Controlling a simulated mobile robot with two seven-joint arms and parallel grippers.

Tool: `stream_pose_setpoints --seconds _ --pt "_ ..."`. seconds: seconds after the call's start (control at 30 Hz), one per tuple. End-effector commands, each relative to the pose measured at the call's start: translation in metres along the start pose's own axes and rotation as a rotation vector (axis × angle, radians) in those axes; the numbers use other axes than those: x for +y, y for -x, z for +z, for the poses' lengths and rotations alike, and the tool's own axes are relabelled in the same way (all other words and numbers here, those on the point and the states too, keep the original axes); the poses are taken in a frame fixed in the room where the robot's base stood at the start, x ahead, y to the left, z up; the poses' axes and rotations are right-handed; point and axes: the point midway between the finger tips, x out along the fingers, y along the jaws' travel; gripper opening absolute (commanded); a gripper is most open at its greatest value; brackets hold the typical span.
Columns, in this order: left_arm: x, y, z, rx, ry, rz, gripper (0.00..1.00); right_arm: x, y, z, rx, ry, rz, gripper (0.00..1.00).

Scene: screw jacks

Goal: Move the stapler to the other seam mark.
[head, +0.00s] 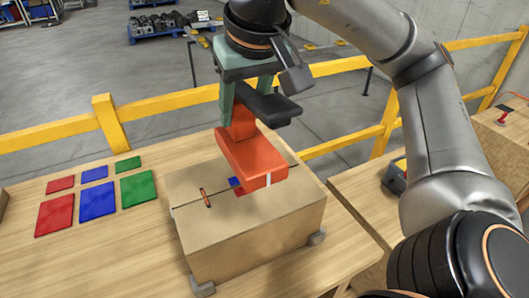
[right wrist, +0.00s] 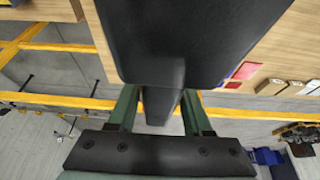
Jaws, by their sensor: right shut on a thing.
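An orange-red carton stapler (head: 255,158) with black parts is held over the cardboard box (head: 225,245) by my right gripper (head: 243,112). The gripper's green fingers are shut on its upper part. In the right wrist view, the black side of the stapler (right wrist: 185,45) fills the top middle between the fingers. The box top has a dark seam. A small orange-red mark (head: 206,197) crosses the seam at left. A blue and red mark (head: 236,186) lies close to the stapler's left end, partly hidden. Whether the stapler touches the box top is hard to tell. My left gripper is out of view.
Red, blue and green flat squares (head: 97,200) lie on the wooden table (head: 90,255) left of the box. Grey blocks (head: 202,287) stand at the box's lower corners. A yellow railing (head: 165,108) runs behind. A second table (head: 365,200) stands at right.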

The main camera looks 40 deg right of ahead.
Motion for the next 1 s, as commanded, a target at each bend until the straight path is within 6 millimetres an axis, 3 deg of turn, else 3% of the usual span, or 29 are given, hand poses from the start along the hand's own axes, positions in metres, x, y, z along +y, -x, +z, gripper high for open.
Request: stream_pose_setpoints --seconds 0.17,0.33,0.7,1.0 --pt "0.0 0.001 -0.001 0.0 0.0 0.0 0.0 0.003 0.002 -0.001 0.005 -0.014 0.001 0.0" --pt "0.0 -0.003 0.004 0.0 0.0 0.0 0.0 0.012 -0.011 -0.008 0.001 -0.021 0.001 0.0" --pt "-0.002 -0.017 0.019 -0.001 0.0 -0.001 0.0 0.059 -0.066 -0.052 0.0 -0.023 0.004 0.0" --pt "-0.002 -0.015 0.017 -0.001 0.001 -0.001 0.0 0.078 -0.114 -0.063 0.005 -0.017 0.003 0.0"
